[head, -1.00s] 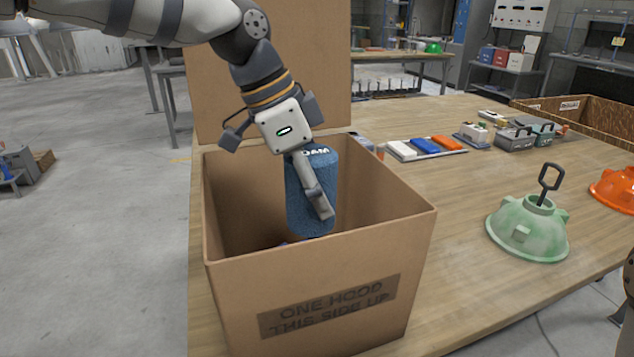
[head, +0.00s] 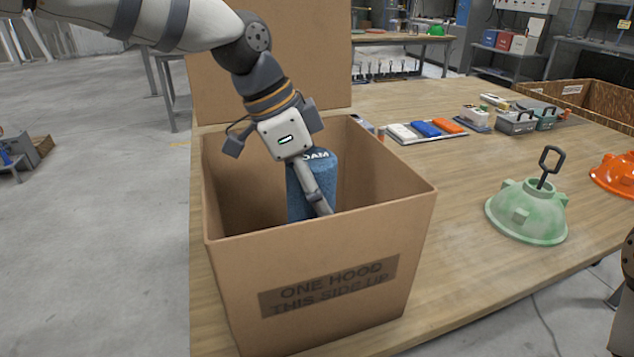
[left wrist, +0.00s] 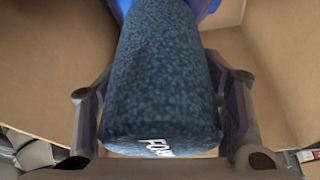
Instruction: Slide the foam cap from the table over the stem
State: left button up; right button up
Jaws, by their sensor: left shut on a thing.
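The foam cap (head: 324,174) is a dark blue speckled cylinder with white lettering on its end. My left gripper (head: 318,200) is shut on it, with a finger on each side, and holds it upright inside the open cardboard box (head: 236,262). The box's front wall hides the cap's lower end in the head view. In the left wrist view the cap (left wrist: 160,75) fills the middle between the fingers. A bright blue thing, apparently a hood (left wrist: 207,9), shows at the cap's far end. The stem is hidden, so I cannot tell whether the cap is around it.
The box's raised flap (head: 268,75) stands behind my left arm. A tray of coloured blocks (head: 428,131) lies behind. The table between is clear.

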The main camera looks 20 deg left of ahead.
aim_at(321, 156)
dwell(0.3)
pick_arm(q)
jog(key=shift+f, duration=1.15)
jog(key=o, duration=1.2)
jog(key=shift+r, duration=4.55)
